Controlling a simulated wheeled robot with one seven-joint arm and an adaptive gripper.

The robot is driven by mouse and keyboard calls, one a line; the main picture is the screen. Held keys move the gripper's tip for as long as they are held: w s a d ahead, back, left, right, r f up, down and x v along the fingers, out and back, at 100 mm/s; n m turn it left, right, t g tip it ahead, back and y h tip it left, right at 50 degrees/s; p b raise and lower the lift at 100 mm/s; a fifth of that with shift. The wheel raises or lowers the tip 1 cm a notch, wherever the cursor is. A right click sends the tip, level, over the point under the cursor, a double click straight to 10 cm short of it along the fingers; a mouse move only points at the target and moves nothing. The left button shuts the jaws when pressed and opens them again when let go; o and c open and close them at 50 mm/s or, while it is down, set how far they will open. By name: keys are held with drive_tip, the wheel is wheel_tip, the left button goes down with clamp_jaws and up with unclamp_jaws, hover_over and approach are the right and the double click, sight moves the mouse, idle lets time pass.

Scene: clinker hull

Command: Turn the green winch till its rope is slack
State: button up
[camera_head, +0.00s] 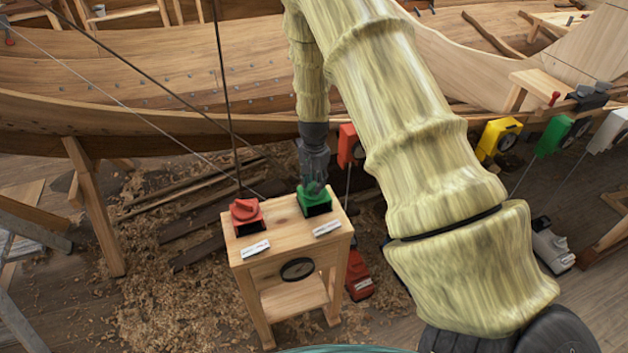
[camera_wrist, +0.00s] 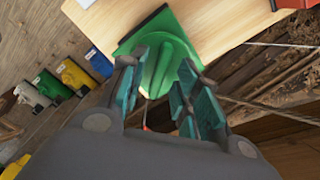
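The green winch (camera_head: 317,208) sits on the right of the top of a small wooden stand (camera_head: 277,232). My gripper (camera_head: 314,186) points down at it from above. In the wrist view the winch's ridged green knob (camera_wrist: 168,66) lies ahead of and between my open fingers (camera_wrist: 162,88). There is visible space between the two fingers; I cannot tell whether either touches the knob. A red winch (camera_head: 246,214) sits on the left of the same top. Thin ropes run down from the upper left towards the stand. I cannot tell which belongs to the green winch, nor how taut it is.
Behind is the planked wooden hull (camera_head: 150,75). Red, yellow (camera_head: 498,137), green (camera_head: 558,134) and white boxes hang along the right. Shavings and loose planks cover the floor at left.

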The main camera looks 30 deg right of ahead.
drive_tip(key=shift+f, duration=0.2)
drive_tip(key=shift+c, duration=0.2)
clamp_jaws()
drive_tip(key=shift+n, duration=0.4)
drive_tip(key=n+b, duration=0.2)
drive_tip(key=n, duration=0.1)
drive_tip(key=shift+f+n, duration=0.1)
drive_tip(key=shift+n, duration=0.3)
drive_tip(key=n+b, duration=0.1)
drive_tip(key=n, duration=0.3)
drive_tip(key=shift+n, duration=0.4)
